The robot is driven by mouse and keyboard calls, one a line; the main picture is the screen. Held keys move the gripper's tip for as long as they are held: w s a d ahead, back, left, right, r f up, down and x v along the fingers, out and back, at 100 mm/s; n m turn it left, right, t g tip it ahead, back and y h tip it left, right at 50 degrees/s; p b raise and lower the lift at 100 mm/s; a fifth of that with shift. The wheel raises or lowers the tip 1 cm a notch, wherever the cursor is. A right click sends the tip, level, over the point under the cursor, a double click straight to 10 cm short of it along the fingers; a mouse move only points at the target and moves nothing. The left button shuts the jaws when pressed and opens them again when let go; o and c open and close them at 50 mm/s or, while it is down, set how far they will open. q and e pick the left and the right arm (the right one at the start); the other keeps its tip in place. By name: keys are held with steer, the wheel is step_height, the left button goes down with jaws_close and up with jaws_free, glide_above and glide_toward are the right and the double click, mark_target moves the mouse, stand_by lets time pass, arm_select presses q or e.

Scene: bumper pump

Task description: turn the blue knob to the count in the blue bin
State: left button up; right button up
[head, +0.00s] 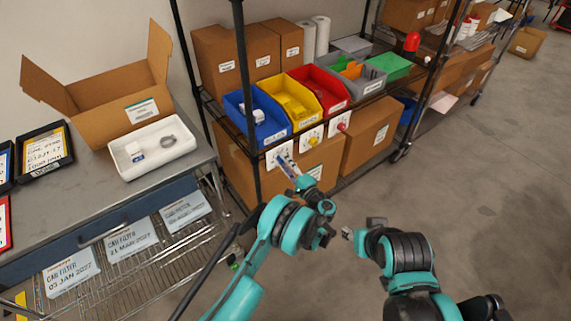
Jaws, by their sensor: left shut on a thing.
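The blue bin (271,132) stands at the left end of a row of bins on the wire rack. A few small pale and yellow items (259,116) lie in it; I cannot make out their exact count. Below the bin hangs a white dial plate (273,157). My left gripper (286,161) reaches up to this plate and is shut at its middle, where the blue knob is hidden by the fingers. The knob's pointer and markings are not readable. My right gripper (352,232) is held over the floor, away from the rack; its jaw opening is unclear.
A yellow bin (309,121) and a red bin (338,107) stand beside it, with a yellow knob (313,141) and a red knob (341,127) below. A bench with a white tray (153,165) is at left.

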stand_by(0.4)
arm_select(q)
steer(key=o, duration=1.2)
steer(key=shift+c, duration=0.2)
steer(key=shift+s, duration=0.1)
steer(key=v, duration=0.7)
steer(key=shift+s, duration=0.2)
steer(key=shift+d, duration=0.1)
